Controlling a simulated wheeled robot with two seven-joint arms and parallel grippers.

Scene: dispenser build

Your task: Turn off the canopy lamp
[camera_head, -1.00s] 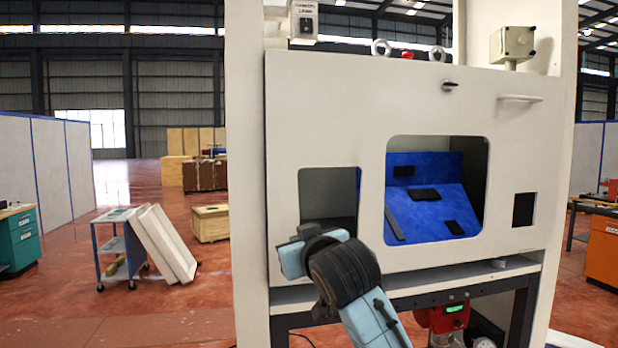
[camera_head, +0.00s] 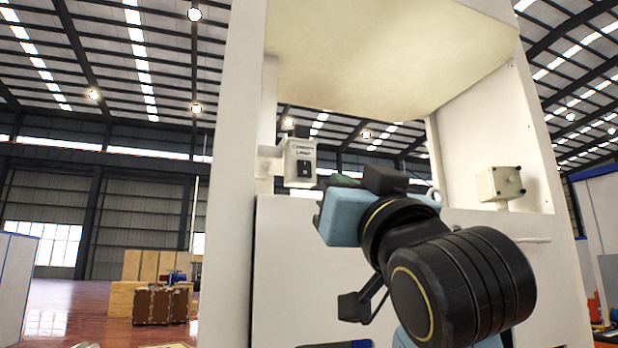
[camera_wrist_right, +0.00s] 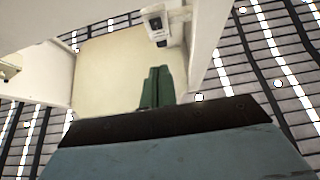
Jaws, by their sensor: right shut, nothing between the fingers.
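The canopy lamp switch box (camera_head: 300,164) is a small pale box with a lettered label and a black rocker (camera_head: 304,169), on the inner left side of the cabinet top. It also shows in the right wrist view (camera_wrist_right: 163,22) near the top. The canopy (camera_head: 390,50) above looks pale and lit. My right gripper (camera_head: 325,183) is just right of and slightly below the switch box in the head view, apart from it as far as I can tell. In the right wrist view its green fingers (camera_wrist_right: 157,86) are together and empty, pointing toward the switch box. My left gripper is out of view.
A second pale box (camera_head: 500,184) stands on the cabinet's right side. The left upright (camera_head: 230,170) and cabinet front (camera_head: 285,260) stand close around my right arm. A brown crate (camera_head: 160,305) is on the floor far left.

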